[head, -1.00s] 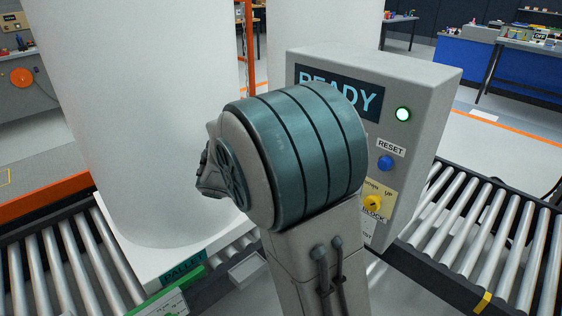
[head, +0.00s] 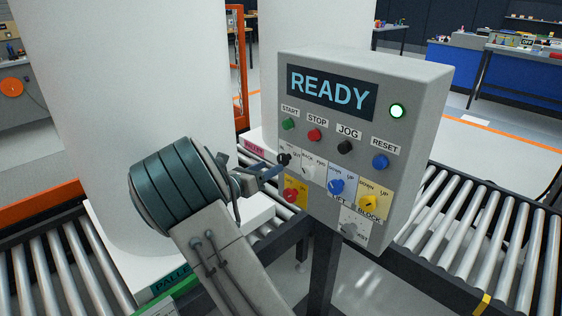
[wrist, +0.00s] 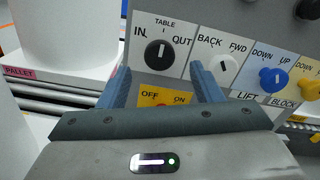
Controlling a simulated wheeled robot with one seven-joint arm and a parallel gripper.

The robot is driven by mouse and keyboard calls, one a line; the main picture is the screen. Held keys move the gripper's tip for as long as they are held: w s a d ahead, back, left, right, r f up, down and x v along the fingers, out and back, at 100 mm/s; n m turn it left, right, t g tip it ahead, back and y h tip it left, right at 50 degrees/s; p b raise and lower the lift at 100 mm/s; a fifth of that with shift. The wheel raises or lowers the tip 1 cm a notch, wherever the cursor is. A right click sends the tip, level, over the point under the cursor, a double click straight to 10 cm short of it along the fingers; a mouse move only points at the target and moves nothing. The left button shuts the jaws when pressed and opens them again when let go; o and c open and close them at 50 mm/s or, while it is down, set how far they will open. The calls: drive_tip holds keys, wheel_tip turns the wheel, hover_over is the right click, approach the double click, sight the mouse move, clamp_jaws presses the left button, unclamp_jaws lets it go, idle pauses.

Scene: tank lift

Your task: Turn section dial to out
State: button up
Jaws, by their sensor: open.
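The dial marked IN and OUT is a round black knob (wrist: 159,55) on a white plate lettered TABLE on the control box. Its white mark points roughly up, between IN and OUT. In the head view this black dial (head: 283,158) is at the panel's left edge, close to my fingertips. My gripper (head: 272,171) is at the left of the panel. In the wrist view my gripper (wrist: 161,80) is open and empty, its blue fingers left and right of the dial's lower side. Whether they touch the panel I cannot tell.
The white BACK/FWD dial (wrist: 224,68) is close to my right finger. The red OFF/ON dial (head: 291,196) lies just below. A blue dial (head: 336,186) and a yellow dial (head: 368,203) are further right. The display (head: 331,92) reads READY. Roller conveyors (head: 475,240) flank the box.

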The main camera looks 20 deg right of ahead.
sight(281, 161)
drive_tip(key=x, duration=0.6)
drive_tip(key=shift+w+d, duration=0.1)
drive_tip(key=shift+d, duration=0.15)
